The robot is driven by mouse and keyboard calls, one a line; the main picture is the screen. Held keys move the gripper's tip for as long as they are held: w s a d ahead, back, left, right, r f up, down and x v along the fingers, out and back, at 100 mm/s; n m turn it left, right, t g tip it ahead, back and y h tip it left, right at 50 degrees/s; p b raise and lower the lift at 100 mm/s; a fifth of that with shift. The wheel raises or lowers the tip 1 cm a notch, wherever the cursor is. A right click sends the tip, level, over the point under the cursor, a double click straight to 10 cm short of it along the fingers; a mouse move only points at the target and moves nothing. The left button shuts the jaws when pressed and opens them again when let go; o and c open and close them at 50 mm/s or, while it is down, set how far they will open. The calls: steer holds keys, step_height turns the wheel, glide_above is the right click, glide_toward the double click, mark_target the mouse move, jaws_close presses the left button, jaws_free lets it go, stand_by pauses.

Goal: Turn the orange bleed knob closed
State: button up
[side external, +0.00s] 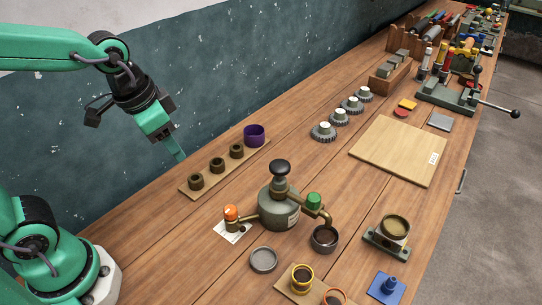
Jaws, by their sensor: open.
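The orange bleed knob (231,212) sits on top of a small brass fitting at the left of a grey-green vessel (279,209). A pipe joins the fitting to the vessel, and a white card (232,232) lies beneath it. The vessel has a black knob (280,167) on top and a green knob (314,200) on its right outlet. My gripper (176,150) is open and empty, high up and to the left of the orange knob, well apart from it. How far the orange knob is turned cannot be told.
A wooden strip (197,188) with dark rings and a purple cup (254,135) lies between my gripper and the vessel. A dark cup (324,238) stands under the outlet. A grey dish (263,260) lies in front. A pale board (399,151) is at right.

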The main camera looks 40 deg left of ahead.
mark_target(230, 209)
steer(key=w+d+f+m+g, duration=0.1)
steer(key=d+f, duration=0.2)
steer(key=w+d+f+m+g, duration=0.1)
steer(key=w+d+f+m, duration=0.1)
steer(key=d+f, duration=0.1)
steer(key=w+d+f+m+g, duration=0.1)
steer(key=w+d+f+m, duration=0.1)
steer(key=d+f, duration=0.1)
steer(key=shift+f+y, duration=0.2)
steer(key=shift+y, duration=0.1)
steer(key=shift+f, duration=0.1)
steer(key=shift+f, duration=3.75)
steer(key=shift+c, duration=0.3)
steer(key=c, duration=0.9)
